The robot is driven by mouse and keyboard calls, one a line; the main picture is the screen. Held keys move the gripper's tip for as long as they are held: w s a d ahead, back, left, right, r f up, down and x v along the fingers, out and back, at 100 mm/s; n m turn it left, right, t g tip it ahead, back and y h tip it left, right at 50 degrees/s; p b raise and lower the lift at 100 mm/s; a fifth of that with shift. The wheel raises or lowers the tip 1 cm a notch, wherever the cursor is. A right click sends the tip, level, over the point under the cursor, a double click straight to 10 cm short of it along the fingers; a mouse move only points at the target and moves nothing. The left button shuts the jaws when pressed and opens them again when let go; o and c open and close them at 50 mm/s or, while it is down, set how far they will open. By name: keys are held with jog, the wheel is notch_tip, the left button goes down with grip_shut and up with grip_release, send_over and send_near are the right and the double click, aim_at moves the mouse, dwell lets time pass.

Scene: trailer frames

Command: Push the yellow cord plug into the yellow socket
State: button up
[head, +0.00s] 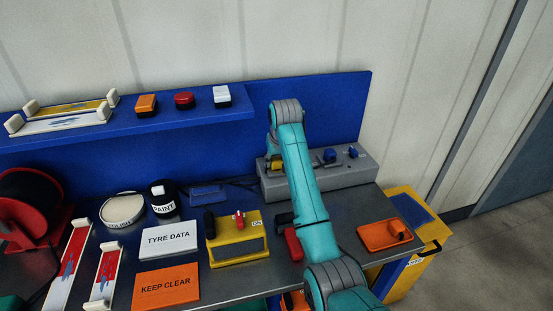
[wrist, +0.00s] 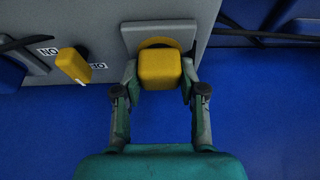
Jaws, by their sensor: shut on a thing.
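The yellow cord plug (wrist: 160,70) is a rounded block in the wrist view, with my gripper (wrist: 161,80) shut on it, one finger at each side. The yellow socket (wrist: 155,42) shows as a yellow ring on a grey plate just beyond the plug, which covers its lower part. The plug is lined up with the ring, close to or touching it; I cannot tell how deep it sits. In the head view my teal arm hides much of the grey socket box (head: 345,168), and a bit of yellow (head: 275,163) shows beside the wrist.
A yellow switch lever (wrist: 73,65) with white labels sits left of the socket. A blue plug (head: 329,155) sits on the box's right part. A yellow box (head: 236,243), an orange tray (head: 385,235) and signs lie on the bench. A blue shelf (head: 120,122) runs behind.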

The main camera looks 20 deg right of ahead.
jog(key=shift+f, duration=0.15)
jog(key=o, duration=1.1)
jog(key=shift+o, duration=0.2)
jog(key=v, duration=0.7)
jog(key=shift+r, duration=0.25)
